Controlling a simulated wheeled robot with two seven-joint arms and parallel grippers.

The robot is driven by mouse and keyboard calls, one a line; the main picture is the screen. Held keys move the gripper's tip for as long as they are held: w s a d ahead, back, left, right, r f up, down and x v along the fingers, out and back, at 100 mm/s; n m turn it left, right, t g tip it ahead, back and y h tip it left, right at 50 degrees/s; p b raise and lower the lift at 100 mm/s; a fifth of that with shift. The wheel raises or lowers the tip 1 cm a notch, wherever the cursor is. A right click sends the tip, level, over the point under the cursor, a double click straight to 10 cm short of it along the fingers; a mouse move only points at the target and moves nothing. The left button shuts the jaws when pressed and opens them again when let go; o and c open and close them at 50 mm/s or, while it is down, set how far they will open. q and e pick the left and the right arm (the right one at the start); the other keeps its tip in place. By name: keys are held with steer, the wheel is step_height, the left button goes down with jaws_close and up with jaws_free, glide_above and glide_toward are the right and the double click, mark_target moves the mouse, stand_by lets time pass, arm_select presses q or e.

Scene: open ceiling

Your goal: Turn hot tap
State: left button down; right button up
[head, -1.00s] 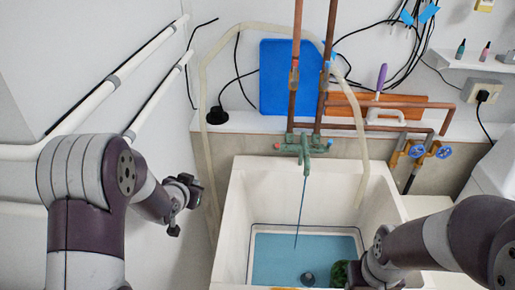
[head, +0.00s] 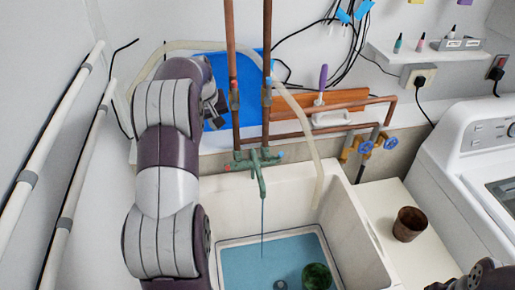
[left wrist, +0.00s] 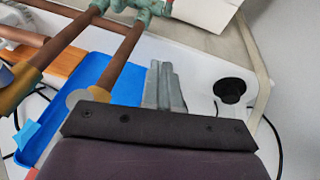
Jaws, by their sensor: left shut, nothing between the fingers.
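The green tap body (head: 258,160) is mounted on two copper pipes above the sink. Its red-marked hot handle (head: 228,167) is at the left end and its blue-marked handle (head: 281,155) at the right end. A thin blue stream (head: 263,230) hangs from the spout. My left gripper (head: 220,106) is above and left of the tap, in front of the blue board, apart from the handles. In the left wrist view its fingers (left wrist: 165,85) are shut and empty; the tap (left wrist: 130,12) shows at the top edge. My right arm is in the bottom right corner, its fingers out of view.
The white sink (head: 350,230) holds blue water and a green round thing (head: 316,275). Copper pipes (head: 232,60) stand close beside my left gripper. A pale hose (head: 305,120) arches around them. A brown cup (head: 409,224) and a washing machine (head: 470,150) are at right.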

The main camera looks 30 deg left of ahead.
arm_select(q)
steer(key=s, duration=0.1)
steer(key=p, duration=0.4)
glide_above(227, 167)
steer(key=w+a, duration=0.1)
steer(key=a, duration=0.2)
step_height(227, 167, down, 10)
steer(key=d+f, duration=0.1)
steer(key=s+d+f+p, duration=0.1)
steer(key=f, duration=0.1)
steer(key=shift+d+f, duration=0.1)
steer(key=shift+d, duration=0.05)
